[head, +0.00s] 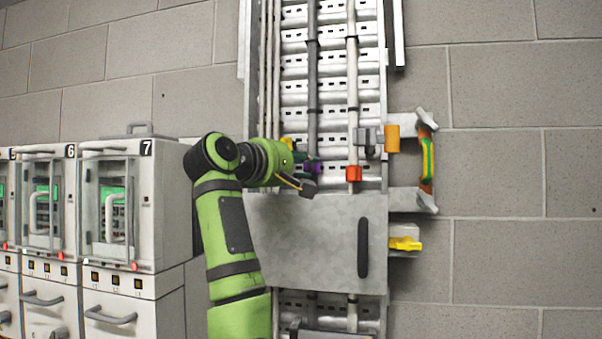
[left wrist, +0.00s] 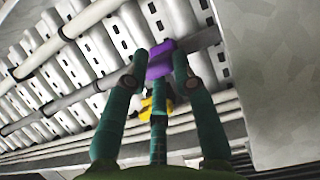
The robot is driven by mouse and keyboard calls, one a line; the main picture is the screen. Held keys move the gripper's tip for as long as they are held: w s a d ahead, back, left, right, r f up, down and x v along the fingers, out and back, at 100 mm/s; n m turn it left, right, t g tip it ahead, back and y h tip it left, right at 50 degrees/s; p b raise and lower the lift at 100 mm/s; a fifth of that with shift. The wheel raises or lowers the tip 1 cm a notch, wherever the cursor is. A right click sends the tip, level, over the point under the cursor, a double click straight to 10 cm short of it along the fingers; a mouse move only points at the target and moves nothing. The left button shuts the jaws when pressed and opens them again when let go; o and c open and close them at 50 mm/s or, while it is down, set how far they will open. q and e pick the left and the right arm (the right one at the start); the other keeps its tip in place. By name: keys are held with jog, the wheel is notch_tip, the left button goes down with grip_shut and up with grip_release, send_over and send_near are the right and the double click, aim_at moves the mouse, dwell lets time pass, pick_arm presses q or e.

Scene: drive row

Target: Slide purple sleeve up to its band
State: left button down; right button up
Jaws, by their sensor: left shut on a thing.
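The purple sleeve (head: 315,168) sits around a grey vertical pipe (head: 312,80) in the wall tray, just above the metal cover plate. My left gripper (head: 307,165) comes in from the left, and its teal fingers are shut on the sleeve. In the left wrist view, the purple sleeve (left wrist: 161,57) shows between the tips of the left gripper (left wrist: 160,70), partly hidden by the fingers. A dark band (head: 312,110) rings the same pipe above the sleeve, apart from it. My right gripper is not in view.
A grey clamp (head: 368,137) and an orange cylinder (head: 392,138) stick out at right. The cover plate (head: 320,240) lies below. White cabinets (head: 120,210) stand at left.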

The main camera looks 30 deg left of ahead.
pick_arm(q)
notch_tip(320, 180, up, 11)
jog(key=shift+s, duration=0.25)
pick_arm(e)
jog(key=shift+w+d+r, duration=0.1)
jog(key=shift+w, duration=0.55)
pick_arm(q)
jog(key=shift+a, duration=0.1)
jog(key=c, duration=1.2)
grip_release()
jog(key=shift+c, duration=0.2)
jog(key=shift+w+f, duration=0.25)
jog(key=shift+w, duration=0.1)
jog(key=shift+f, duration=0.1)
jog(key=s+a, duration=0.1)
jog(key=s, duration=1.1)
jog(key=shift+a, duration=0.3)
